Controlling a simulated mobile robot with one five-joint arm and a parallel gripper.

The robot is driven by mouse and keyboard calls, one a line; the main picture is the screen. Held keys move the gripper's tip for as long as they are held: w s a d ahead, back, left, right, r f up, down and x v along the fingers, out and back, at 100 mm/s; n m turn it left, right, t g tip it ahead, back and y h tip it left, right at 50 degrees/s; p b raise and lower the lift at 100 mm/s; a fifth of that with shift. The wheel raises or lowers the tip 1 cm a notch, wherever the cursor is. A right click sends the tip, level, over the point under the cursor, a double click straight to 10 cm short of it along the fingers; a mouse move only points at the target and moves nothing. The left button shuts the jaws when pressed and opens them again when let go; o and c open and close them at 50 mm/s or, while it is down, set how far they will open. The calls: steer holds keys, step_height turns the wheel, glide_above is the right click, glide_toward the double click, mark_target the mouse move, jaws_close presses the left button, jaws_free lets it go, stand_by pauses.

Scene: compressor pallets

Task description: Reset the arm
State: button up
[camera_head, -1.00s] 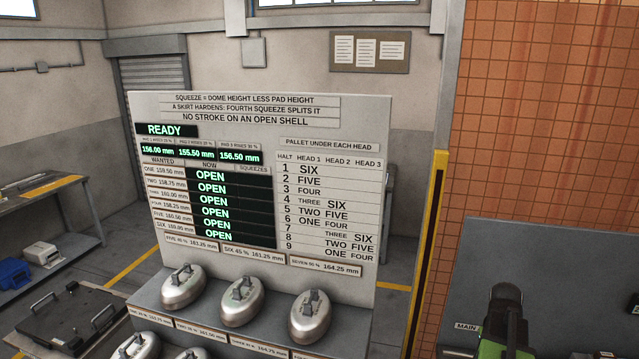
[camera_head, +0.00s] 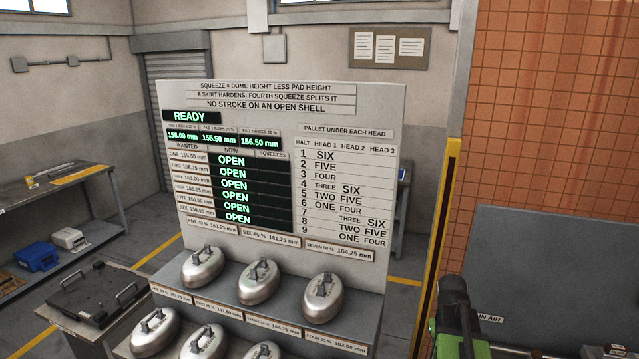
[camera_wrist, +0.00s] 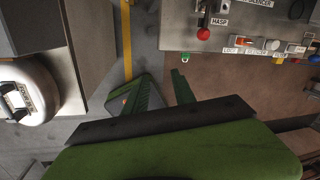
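My gripper (camera_wrist: 162,82) shows in the wrist view as two dark green fingers with a gap between them. It is open and nothing is between the fingers. The green and black part of my arm (camera_head: 456,325) stands at the lower right of the head view, in front of the grey panel. The fingertips cannot be made out there. In the wrist view the fingers hang over the floor, between a silver dome (camera_wrist: 28,90) on the left and a grey control panel (camera_wrist: 235,28) with a red knob (camera_wrist: 204,34) on the right.
A sign board (camera_head: 345,110) reads READY, with several rows marked OPEN. Several silver domes (camera_head: 203,266) sit on a stepped rack below it. A black plate with handles (camera_head: 95,295) lies on a stand at left. A yellow-black post (camera_head: 440,220) stands right of the board.

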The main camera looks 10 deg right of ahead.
steer(key=w+a+f+m+y+b, duration=0.1)
steer(key=a+f+m, duration=0.1)
steer(key=a+m, duration=1.3)
steer(key=a+f+m+y+b, duration=0.1)
steer(key=a+f+m+b, duration=0.1)
steer(key=a+m, duration=1.3)
steer(key=m, duration=0.3)
steer(key=shift+w+f+m, duration=0.15)
steer(key=shift+w+m, duration=0.15)
steer(key=shift+w, duration=0.05)
